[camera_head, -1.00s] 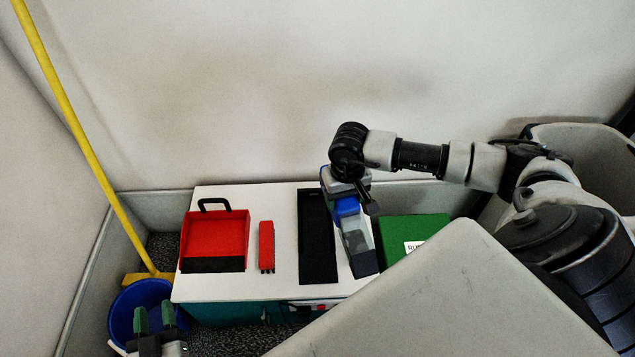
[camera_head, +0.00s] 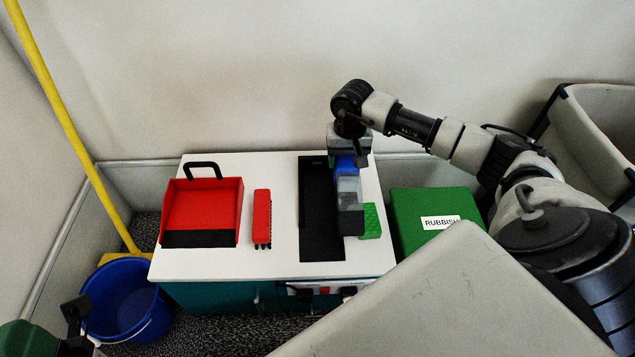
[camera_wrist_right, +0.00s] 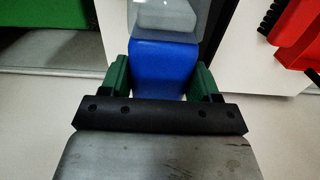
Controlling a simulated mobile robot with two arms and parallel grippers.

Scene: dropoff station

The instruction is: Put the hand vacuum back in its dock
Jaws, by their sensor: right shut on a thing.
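The hand vacuum (camera_head: 347,188), blue with a grey see-through nozzle, is in my right gripper (camera_head: 349,150). In the right wrist view, the green fingers of this gripper (camera_wrist_right: 163,78) are shut on both sides of its blue body (camera_wrist_right: 162,62). A long black tray, seemingly the dock (camera_head: 318,230), lies on the white cabinet top. The vacuum is over the tray's right side and hides part of it; whether it touches is unclear. My left gripper (camera_head: 72,312) is partly visible at the lower left, its jaws unclear.
On the white top (camera_head: 272,168) are a red dustpan (camera_head: 203,208), a red brush (camera_head: 262,218) and a green block (camera_head: 371,222) close to the vacuum. A green rubbish box (camera_head: 420,205) stands right of the cabinet. A blue bucket (camera_head: 125,295) and a yellow pole (camera_head: 62,115) are left.

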